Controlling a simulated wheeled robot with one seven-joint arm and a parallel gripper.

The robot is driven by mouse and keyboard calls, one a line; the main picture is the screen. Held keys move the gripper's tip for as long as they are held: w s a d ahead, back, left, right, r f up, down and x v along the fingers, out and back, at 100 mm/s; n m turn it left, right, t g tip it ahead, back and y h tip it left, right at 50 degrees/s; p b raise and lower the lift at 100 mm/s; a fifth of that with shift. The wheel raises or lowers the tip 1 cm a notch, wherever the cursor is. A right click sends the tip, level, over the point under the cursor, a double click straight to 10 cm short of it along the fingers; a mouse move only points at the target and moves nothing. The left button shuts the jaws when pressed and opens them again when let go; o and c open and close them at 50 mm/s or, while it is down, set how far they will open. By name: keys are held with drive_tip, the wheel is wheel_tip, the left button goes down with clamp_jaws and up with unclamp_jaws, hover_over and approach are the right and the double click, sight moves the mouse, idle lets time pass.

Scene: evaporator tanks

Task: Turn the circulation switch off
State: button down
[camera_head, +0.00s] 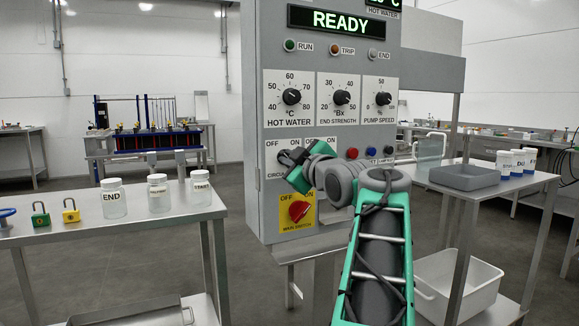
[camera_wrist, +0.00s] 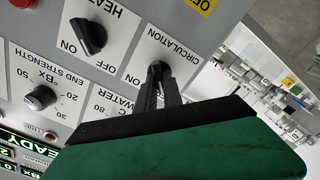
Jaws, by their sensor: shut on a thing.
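The circulation switch (camera_wrist: 158,68) is a black knob on a white plate, seen upside down in the wrist view. My gripper (camera_wrist: 156,84) is shut on this knob, its dark fingers reaching onto it from the green-and-black gripper body. In the head view my gripper (camera_head: 287,159) is at the circulation plate (camera_head: 271,147) on the grey control panel, and it hides most of the knob. The ON word shows beside the knob in the wrist view; which way the knob points is hard to tell behind the fingers.
The heater switch (camera_wrist: 88,38) is close beside the circulation switch. The red main switch (camera_head: 299,211) on its yellow plate sits just below my gripper. Dials (camera_head: 291,96) are above. Side tables hold bottles (camera_head: 113,198), padlocks (camera_head: 71,211) and a grey tray (camera_head: 468,177).

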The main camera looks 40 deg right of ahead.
idle(0.4)
drive_tip(key=c, duration=1.5)
unclamp_jaws()
drive_tip(key=v, duration=0.7)
drive_tip(key=shift+s+a+p, duration=0.2)
drive_tip(key=shift+s+p, duration=0.2)
